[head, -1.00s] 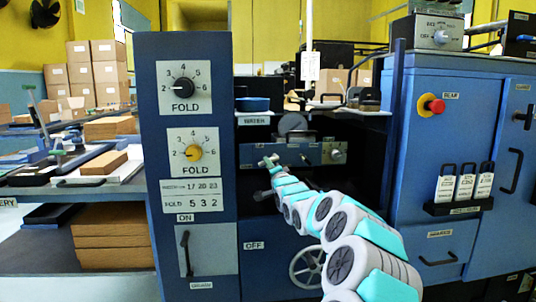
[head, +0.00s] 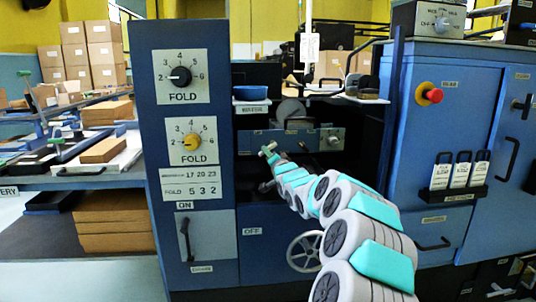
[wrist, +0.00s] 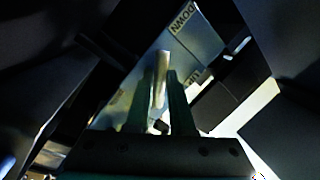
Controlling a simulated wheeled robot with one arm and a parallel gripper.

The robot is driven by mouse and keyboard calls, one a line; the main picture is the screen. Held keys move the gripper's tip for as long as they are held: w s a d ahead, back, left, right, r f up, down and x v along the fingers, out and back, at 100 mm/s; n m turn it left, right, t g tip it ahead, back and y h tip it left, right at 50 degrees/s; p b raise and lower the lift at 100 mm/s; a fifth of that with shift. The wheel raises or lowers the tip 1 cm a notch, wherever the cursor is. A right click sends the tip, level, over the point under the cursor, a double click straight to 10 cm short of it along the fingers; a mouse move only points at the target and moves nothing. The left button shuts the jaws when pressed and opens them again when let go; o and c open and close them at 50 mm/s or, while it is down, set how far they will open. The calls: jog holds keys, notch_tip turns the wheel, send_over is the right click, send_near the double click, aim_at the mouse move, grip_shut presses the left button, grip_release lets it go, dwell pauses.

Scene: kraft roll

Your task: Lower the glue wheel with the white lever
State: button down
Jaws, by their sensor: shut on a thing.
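The white lever (wrist: 162,70) shows in the wrist view between my two fingers, in front of a pale plate (wrist: 205,45) marked DOWN at its upper end. My gripper (wrist: 163,85) is shut on the lever. In the head view my gripper (head: 268,151) is at the left part of the blue-grey panel inside the dark bay; the lever is too small to make out there. A grey disc (head: 290,111), which looks like the glue wheel, stands just above that panel and is partly hidden.
A dial column (head: 185,120) is close on the left. A blue cabinet (head: 445,120) with a red button (head: 434,96) stands right of my arm. A spoked handwheel (head: 305,251) is below.

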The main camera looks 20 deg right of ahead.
jog(key=c, duration=0.8)
grip_release()
jog(key=shift+s+a+f+b, duration=0.15)
jog(key=shift+s+b, duration=0.1)
jog(key=shift+s, duration=1.05)
jog(key=shift+s+a+f+b, duration=0.1)
jog(key=shift+s+b, duration=0.15)
jog(key=shift+s, duration=1)
jog(key=shift+s+a+f+b, duration=0.15)
jog(key=shift+s+b, duration=0.1)
jog(key=shift+s, duration=1.05)
jog(key=shift+d, duration=0.1)
